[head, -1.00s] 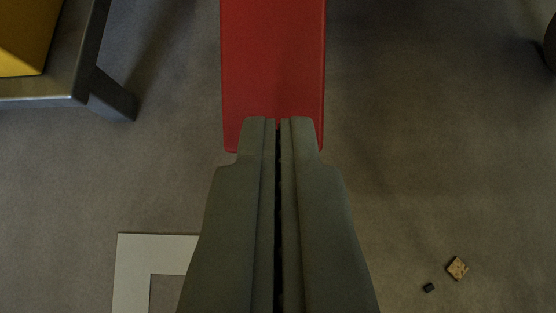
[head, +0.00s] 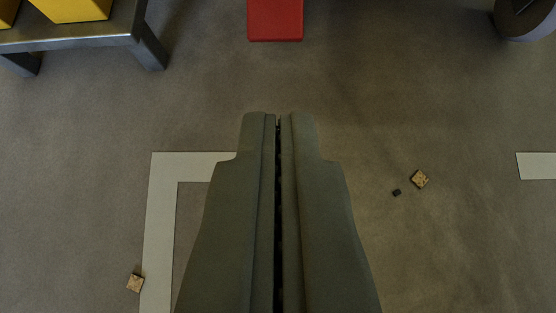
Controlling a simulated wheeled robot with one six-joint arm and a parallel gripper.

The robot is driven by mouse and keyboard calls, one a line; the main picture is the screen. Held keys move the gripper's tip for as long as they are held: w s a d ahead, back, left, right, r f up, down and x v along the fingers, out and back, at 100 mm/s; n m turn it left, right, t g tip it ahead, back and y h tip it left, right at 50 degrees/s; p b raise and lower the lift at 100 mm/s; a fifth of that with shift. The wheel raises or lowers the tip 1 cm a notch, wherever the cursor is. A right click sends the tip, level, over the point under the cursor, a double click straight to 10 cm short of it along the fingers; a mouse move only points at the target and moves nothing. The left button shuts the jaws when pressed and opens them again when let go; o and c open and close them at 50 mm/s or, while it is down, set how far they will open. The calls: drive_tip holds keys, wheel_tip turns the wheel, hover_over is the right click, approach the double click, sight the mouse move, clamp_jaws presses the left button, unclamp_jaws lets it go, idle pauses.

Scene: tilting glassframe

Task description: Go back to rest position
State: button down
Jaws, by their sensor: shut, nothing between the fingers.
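My gripper (head: 278,118) is in the lower middle of the head view, with its fingers pressed together and nothing between them. It points up the picture over the grey floor. A red flat-ended part (head: 275,20) enters from the top edge, ahead of the fingertips. A clear gap of floor shows between it and my gripper. The rest of the red part is cut off by the frame.
A dark metal stand (head: 95,35) with yellow blocks (head: 72,8) is at the upper left. A round dark object (head: 525,18) is at the upper right. White floor markings (head: 160,215) and small tan pieces (head: 419,179) lie on the floor. The right side is mostly clear.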

idle(0.4)
drive_tip(key=w+r+t, duration=0.1)
drive_tip(key=w+r, duration=0.1)
drive_tip(key=r, duration=1.2)
drive_tip(key=w+r+t, duration=0.1)
drive_tip(key=w+r, duration=0.1)
drive_tip(key=r, duration=1.2)
drive_tip(key=s+r+t, duration=0.1)
drive_tip(key=s+r, duration=0.2)
drive_tip(key=r, duration=1)
drive_tip(key=s+r, duration=0.3)
drive_tip(key=r, duration=1)
drive_tip(key=s+r+t, duration=0.3)
drive_tip(key=s+r, duration=2.4)
drive_tip(key=r, duration=0.1)
drive_tip(key=s+r, duration=0.2)
drive_tip(key=s, duration=0.4)
drive_tip(key=s+r+t, duration=0.1)
drive_tip(key=s+r, duration=0.1)
drive_tip(key=s, duration=0.5)
drive_tip(key=shift+r, duration=0.25)
drive_tip(key=shift+w+a, duration=0.1)
